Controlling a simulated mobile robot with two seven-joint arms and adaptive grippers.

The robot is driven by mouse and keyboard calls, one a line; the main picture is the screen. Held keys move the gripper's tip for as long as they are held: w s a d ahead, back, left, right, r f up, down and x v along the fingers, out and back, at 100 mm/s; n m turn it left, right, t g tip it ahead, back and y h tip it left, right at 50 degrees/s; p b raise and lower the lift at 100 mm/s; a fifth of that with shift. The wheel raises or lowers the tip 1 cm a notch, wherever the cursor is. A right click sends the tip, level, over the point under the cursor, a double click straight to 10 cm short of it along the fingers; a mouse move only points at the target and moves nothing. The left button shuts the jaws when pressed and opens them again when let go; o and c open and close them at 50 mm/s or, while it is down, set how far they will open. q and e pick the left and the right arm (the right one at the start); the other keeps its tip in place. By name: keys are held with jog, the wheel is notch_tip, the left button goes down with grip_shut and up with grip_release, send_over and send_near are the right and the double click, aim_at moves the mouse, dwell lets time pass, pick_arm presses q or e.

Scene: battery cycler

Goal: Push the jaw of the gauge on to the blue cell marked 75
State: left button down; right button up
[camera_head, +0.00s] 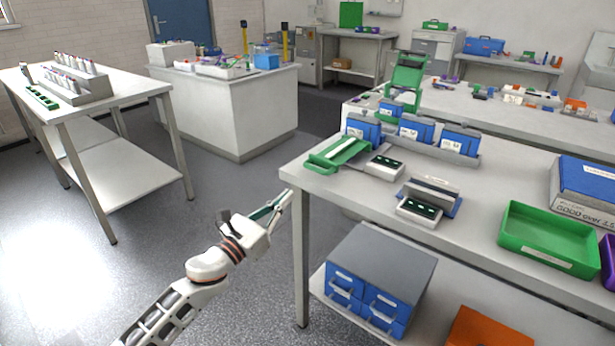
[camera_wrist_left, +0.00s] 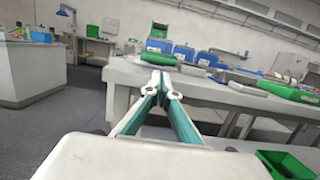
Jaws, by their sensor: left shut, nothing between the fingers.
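Several blue cells with white labels stand in a grey rack on the right-hand bench in the head view, including a left one (camera_head: 363,131), a middle one (camera_head: 416,130) and a right one (camera_head: 460,142). Their numbers are too small to read, so I cannot tell which is marked 75. A low green fixture with a pale strip (camera_head: 340,153) lies at the bench's near left corner. A grey block with a blue base (camera_head: 432,192) sits farther right. I cannot tell which is the gauge. My left gripper (camera_head: 287,197) is shut and empty, off the bench's left end, apart from everything. It also shows in the left wrist view (camera_wrist_left: 161,78), pointing toward the bench.
The bench (camera_head: 500,205) has its left edge close to my gripper. Two small black-topped units (camera_head: 385,166) (camera_head: 420,209) and a green tray (camera_head: 548,237) stand on it. Blue drawers (camera_head: 370,295) sit on the lower shelf. Floor left of the bench is clear.

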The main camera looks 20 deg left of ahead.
aim_at(314, 169)
pick_arm(q)
jog(key=x, duration=0.8)
jog(key=shift+w+d, duration=0.1)
jog(key=shift+w, duration=0.25)
jog(key=shift+w+d, duration=0.15)
jog(key=shift+w, duration=0.2)
jog(key=shift+w+d+f+b, duration=0.15)
jog(key=shift+w+b, duration=0.15)
jog(key=shift+w, duration=0.25)
jog(key=shift+w+d+b, duration=0.2)
jog(key=shift+w+b, duration=0.05)
jog(key=shift+w, duration=0.25)
jog(key=shift+w+d, duration=0.15)
jog(key=shift+w, duration=0.4)
jog(key=shift+s+r, duration=0.1)
jog(key=shift+r, duration=0.15)
jog(key=shift+f, duration=0.15)
